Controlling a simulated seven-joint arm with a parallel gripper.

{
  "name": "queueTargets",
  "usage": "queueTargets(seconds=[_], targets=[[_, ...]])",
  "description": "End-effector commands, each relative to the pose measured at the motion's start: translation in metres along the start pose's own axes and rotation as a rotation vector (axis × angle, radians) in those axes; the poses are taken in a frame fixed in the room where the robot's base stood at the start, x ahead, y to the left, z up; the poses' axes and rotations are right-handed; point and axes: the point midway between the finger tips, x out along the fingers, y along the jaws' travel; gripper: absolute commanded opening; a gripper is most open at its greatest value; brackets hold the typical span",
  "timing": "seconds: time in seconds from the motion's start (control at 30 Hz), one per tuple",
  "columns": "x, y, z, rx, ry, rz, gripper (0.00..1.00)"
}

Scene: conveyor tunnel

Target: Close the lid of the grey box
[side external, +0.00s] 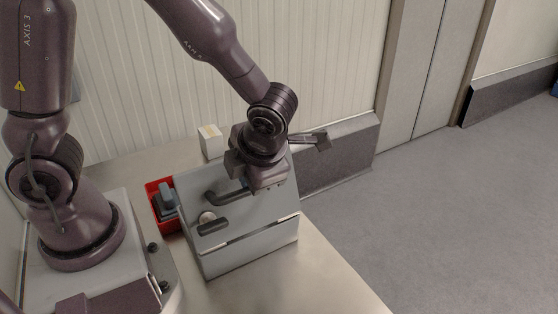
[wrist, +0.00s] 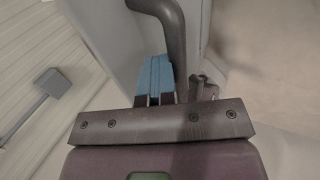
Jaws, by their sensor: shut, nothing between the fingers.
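The grey box (side external: 245,256) stands on the table in the side view. Its grey lid (side external: 258,214) is the upper panel, with a dark bent handle (side external: 225,196). A pale-edged seam runs between the lid and the lower front; I cannot tell how far open the lid is. My gripper (side external: 264,186) is over the upper right part of the panel, right of the handle, and hides part of it. In the wrist view, my blue-tipped fingers (wrist: 155,78) are together and empty, close beside the dark handle (wrist: 168,20). Contact cannot be told.
A red tray (side external: 152,186) holding a dark grey-blue object is left of the box. A small white block (side external: 210,141) stands behind it. A second dark grip (side external: 213,227) is on the box front. The table (side external: 315,280) is clear at the front right.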

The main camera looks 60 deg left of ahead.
Motion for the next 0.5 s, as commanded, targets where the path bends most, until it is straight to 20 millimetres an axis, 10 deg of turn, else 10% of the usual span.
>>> queueTargets(seconds=[0.2,0.5], targets=[[-0.012,-0.044,-0.001,0.007,0.002,0.0,0.0],[-0.074,-0.042,0.001,-0.002,-0.003,-0.003,0.0]])
